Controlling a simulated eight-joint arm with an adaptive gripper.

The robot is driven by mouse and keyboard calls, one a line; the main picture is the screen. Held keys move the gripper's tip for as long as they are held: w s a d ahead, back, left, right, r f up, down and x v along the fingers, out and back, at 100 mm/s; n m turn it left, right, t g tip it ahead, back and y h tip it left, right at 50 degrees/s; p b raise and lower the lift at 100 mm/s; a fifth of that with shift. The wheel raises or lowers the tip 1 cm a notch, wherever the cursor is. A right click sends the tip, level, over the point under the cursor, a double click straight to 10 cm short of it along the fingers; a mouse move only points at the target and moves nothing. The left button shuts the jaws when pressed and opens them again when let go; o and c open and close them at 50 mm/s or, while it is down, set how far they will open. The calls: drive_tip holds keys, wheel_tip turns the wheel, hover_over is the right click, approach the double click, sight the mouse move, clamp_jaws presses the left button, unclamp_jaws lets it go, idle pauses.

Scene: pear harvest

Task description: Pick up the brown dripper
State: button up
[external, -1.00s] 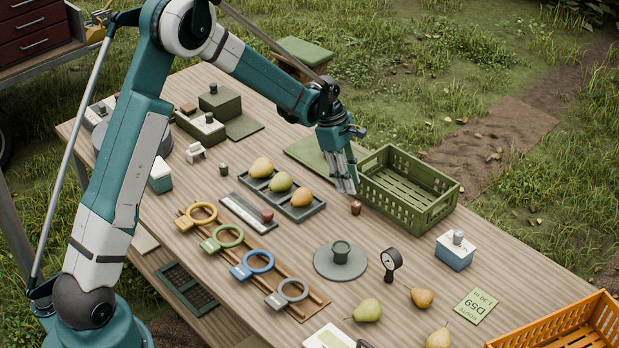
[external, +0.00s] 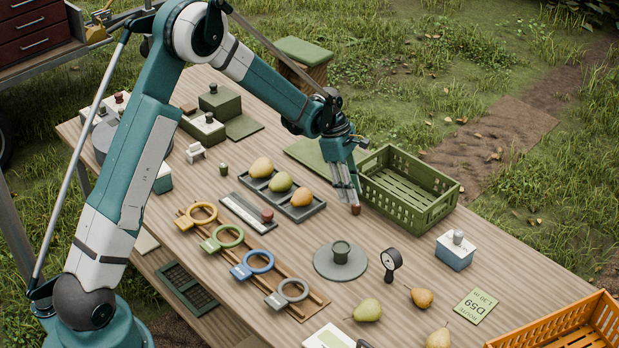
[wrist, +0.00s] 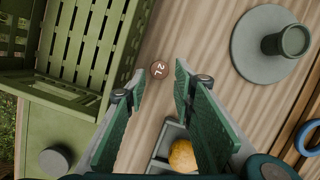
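The brown dripper (external: 355,210) is a small, short brown cylinder standing upright on the wooden table, just left of the green crate's near corner. In the wrist view its round top (wrist: 158,70) shows the marking "2 L". My gripper (external: 347,197) points down just above and beside the dripper, its fingertips very near it in the external view. In the wrist view my gripper (wrist: 161,84) is open and empty. The dripper appears in line with the gap between the fingers, just beyond the tips; contact cannot be told.
The green slatted crate (external: 437,222) stands close on the right. A grey disc (external: 325,268) with a dark green cup (external: 341,252) is nearer the front. Bare table lies between them.

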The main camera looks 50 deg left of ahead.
drive_tip(key=shift+d+f, duration=0.1)
drive_tip(key=shift+f, duration=0.05)
drive_tip(key=shift+x, duration=2.5)
drive_tip(key=shift+w, duration=0.1)
drive_tip(key=c, duration=0.5)
drive_tip(key=shift+o, duration=0.2)
wheel_tip(320, 180, up, 18)
drive_tip(key=shift+p, duration=0.45)
